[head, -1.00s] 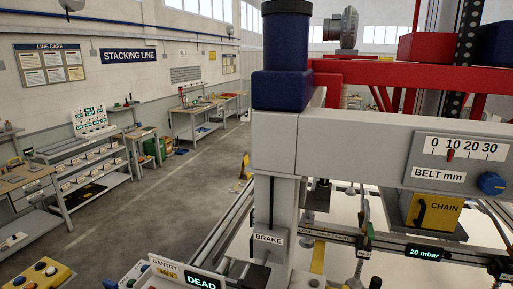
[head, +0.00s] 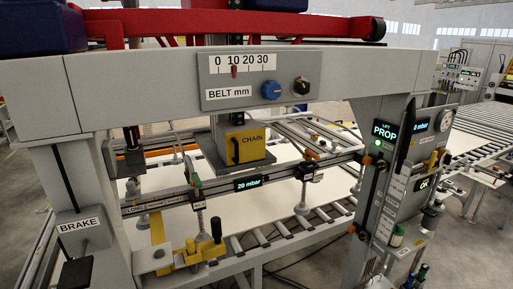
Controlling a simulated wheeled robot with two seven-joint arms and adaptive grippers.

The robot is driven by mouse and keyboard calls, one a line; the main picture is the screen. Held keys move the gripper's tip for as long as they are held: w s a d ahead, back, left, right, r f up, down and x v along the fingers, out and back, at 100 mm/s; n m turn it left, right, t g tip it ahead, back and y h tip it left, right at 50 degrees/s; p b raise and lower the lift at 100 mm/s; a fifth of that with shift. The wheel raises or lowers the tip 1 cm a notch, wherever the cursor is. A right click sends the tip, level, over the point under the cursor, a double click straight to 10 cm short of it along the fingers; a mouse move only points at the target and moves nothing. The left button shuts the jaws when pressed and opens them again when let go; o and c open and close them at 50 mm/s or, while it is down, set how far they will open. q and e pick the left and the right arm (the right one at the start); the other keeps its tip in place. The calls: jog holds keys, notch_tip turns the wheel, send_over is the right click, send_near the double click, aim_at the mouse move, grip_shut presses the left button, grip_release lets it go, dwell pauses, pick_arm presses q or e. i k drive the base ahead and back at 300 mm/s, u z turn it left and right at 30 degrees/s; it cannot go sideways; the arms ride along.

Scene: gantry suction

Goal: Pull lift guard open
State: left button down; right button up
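A yellow cover marked CHAIN (head: 254,143), with a black handle (head: 236,150) on its left side, hangs under the grey crossbeam, near the middle of the head view. It looks shut, and I take it to be the lift guard, though no label says so. A small LIFT display reading PROP (head: 384,131), with a green lamp below it, is on the right post. Neither of my grippers is in view.
The grey crossbeam (head: 140,95) spans above the cover, with a BELT mm scale panel (head: 258,78) on it. A suction rail with a 20 mbar display (head: 248,183) runs below and in front. A BRAKE box (head: 82,229) is on the left post. White sheets (head: 262,218) lie beneath.

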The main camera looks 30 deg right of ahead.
aim_at(248, 145)
jog(key=z, duration=1.3)
jog(key=i, duration=0.75)
jog(key=u, duration=0.1)
